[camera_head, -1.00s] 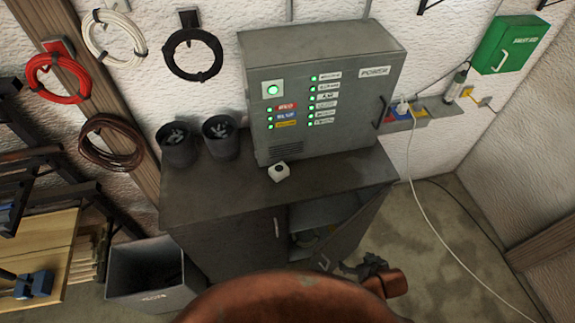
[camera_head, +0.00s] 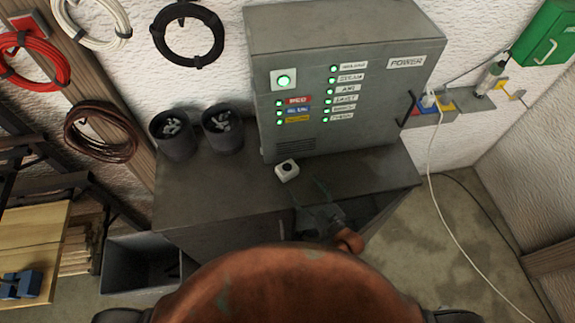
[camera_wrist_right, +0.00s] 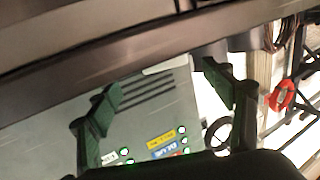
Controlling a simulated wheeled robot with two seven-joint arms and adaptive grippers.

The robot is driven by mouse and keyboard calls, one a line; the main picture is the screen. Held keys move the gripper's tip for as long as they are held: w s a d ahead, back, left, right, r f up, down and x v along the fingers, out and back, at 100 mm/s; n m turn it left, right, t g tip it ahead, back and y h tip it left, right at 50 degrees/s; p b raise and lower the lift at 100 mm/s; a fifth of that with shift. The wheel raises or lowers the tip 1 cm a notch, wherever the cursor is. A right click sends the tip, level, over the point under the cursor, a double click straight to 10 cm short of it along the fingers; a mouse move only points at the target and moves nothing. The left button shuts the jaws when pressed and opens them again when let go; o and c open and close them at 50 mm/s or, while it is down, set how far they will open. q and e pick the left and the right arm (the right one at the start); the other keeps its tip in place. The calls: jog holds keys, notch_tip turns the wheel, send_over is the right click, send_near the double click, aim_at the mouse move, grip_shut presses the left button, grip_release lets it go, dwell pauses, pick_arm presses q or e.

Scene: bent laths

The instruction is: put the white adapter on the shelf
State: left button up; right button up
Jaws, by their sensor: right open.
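The white adapter (camera_head: 287,170), a small white block with a dark round mark, sits on top of the grey cabinet (camera_head: 220,190), in front of the power box. My right gripper (camera_head: 314,205) is open and empty at the cabinet's front edge, nearer to me and slightly right of the adapter, apart from it. In the right wrist view its two fingers (camera_wrist_right: 163,92) are spread, and a pale patch between them is probably the adapter (camera_wrist_right: 166,65). The cabinet's right compartment is open, but the arm largely hides its inside and any shelf there. My left gripper is not in view.
The grey power box (camera_head: 350,90) stands at the back of the cabinet top. Two dark cups (camera_head: 174,140) with small parts stand left of it. A white cable (camera_head: 437,190) hangs from the wall sockets at right. The cabinet top's left front is clear.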

aim_at(292, 174)
jog(key=shift+w+a+r, duration=0.15)
jog(key=shift+w+a, duration=0.1)
jog(key=p+x, duration=0.1)
jog(key=x, duration=0.1)
jog(key=shift+w+a+r, duration=0.15)
jog(key=shift+w+a, duration=0.05)
jog(key=shift+a, duration=0.1)
jog(key=p+x, duration=0.1)
jog(key=x, duration=0.2)
jog(key=shift+w+a, duration=0.15)
jog(key=shift+a, duration=0.1)
jog(key=shift+w+a, duration=0.15)
jog(key=shift+w, duration=0.25)
jog(key=c, duration=1.4)
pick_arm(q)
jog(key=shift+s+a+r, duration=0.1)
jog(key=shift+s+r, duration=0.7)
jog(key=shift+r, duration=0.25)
pick_arm(e)
jog(key=shift+c, duration=0.2)
